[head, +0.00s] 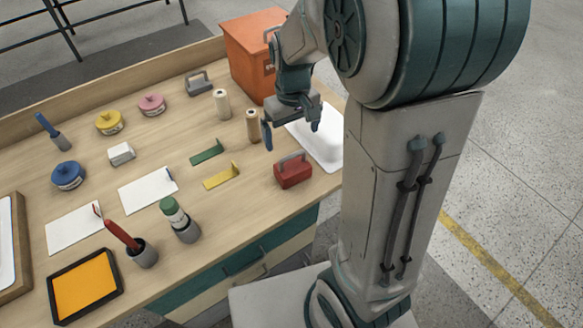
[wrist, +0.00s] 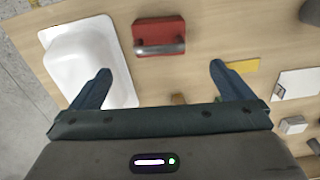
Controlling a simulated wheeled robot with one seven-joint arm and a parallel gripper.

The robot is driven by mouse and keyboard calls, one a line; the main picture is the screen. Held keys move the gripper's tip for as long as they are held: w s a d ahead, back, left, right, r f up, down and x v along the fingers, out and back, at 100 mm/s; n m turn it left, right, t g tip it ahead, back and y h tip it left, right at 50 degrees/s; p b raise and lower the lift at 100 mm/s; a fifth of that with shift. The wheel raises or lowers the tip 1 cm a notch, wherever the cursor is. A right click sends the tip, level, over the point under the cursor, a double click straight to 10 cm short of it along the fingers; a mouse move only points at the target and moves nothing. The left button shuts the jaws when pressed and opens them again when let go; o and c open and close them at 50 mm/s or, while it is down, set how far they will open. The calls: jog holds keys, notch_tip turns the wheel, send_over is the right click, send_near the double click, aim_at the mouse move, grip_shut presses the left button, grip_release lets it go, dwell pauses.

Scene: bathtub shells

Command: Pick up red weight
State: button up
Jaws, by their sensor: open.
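The red weight (head: 293,170) is a block with a grey bar handle on top. It sits on the wooden table near the front right edge in the head view. In the wrist view the red weight (wrist: 160,37) lies beyond the fingertips, roughly centred between them. My gripper (head: 290,130) is open and empty above the table, behind the weight in the head view. In the wrist view my gripper (wrist: 160,72) shows two dark blue fingers spread wide, apart from the weight.
A white tub-shaped shell (head: 322,140) stands right beside the weight. Yellow (head: 221,176) and green (head: 207,152) angle pieces lie to its left. Wooden cylinders (head: 253,126) and an orange box (head: 252,55) stand behind. The table front edge is close to the weight.

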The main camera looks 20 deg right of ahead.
aim_at(292, 164)
notch_tip(292, 164, down, 14)
jog(key=shift+d+r, duration=0.1)
jog(key=shift+r, duration=0.05)
dwell(0.5)
jog(key=c, duration=2)
jog(key=shift+o, duration=0.2)
jog(key=shift+w+r, duration=0.15)
